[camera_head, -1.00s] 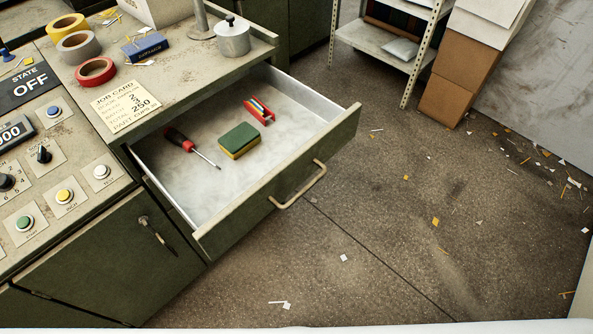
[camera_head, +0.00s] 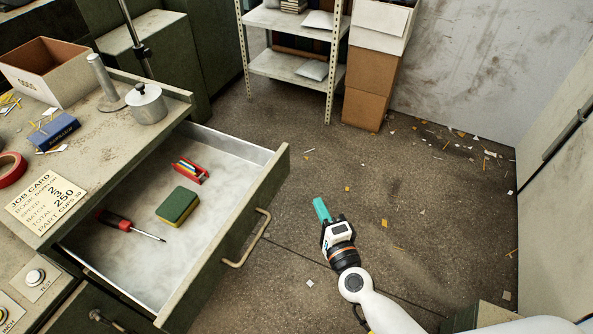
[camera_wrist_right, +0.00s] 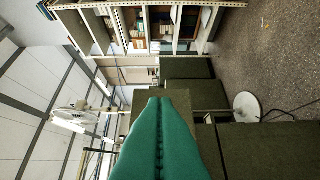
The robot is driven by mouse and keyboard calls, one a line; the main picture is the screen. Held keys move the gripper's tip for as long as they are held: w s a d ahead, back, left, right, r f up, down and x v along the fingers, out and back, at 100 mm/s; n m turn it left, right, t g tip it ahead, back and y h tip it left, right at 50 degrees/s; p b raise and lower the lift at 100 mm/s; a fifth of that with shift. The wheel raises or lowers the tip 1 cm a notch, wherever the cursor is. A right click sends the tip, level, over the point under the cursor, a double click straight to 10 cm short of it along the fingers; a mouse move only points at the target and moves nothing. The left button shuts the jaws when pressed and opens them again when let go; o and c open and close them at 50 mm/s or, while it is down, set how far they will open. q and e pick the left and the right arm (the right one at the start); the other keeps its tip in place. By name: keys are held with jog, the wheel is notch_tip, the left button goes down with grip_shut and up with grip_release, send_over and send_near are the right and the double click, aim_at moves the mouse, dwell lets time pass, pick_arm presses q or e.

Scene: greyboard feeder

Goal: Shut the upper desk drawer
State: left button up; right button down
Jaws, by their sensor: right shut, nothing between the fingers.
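The upper desk drawer (camera_head: 238,222) is pulled out from the desk in the head view. Its front is dark green with a pale bar handle (camera_head: 249,240). Inside lie a red-handled screwdriver (camera_head: 118,221), a green and yellow sponge (camera_head: 178,205) and a small red item with coloured strips (camera_head: 189,170). My right gripper (camera_head: 321,208) is over the floor to the right of the drawer front, apart from the handle. Its teal fingers are shut and empty; they fill the lower middle of the right wrist view (camera_wrist_right: 158,135). My left gripper is not in view.
The desk top (camera_head: 100,135) holds a lidded metal pot (camera_head: 147,105), a cardboard box (camera_head: 48,72) and a job card (camera_head: 45,203). A metal shelf (camera_head: 290,68) and stacked boxes (camera_head: 369,85) stand at the back. The floor between is open, with scattered scraps.

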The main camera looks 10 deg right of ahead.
send_near(287, 163)
jog(key=w+d, duration=0.2)
jog(key=w, duration=0.2)
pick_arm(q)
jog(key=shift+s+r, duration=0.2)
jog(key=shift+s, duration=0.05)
pick_arm(e)
jog(key=shift+w+a, duration=0.5)
jog(key=shift+a, duration=0.2)
jog(key=shift+w+a, duration=0.5)
jog(key=shift+a, duration=0.2)
jog(key=shift+a, duration=0.1)
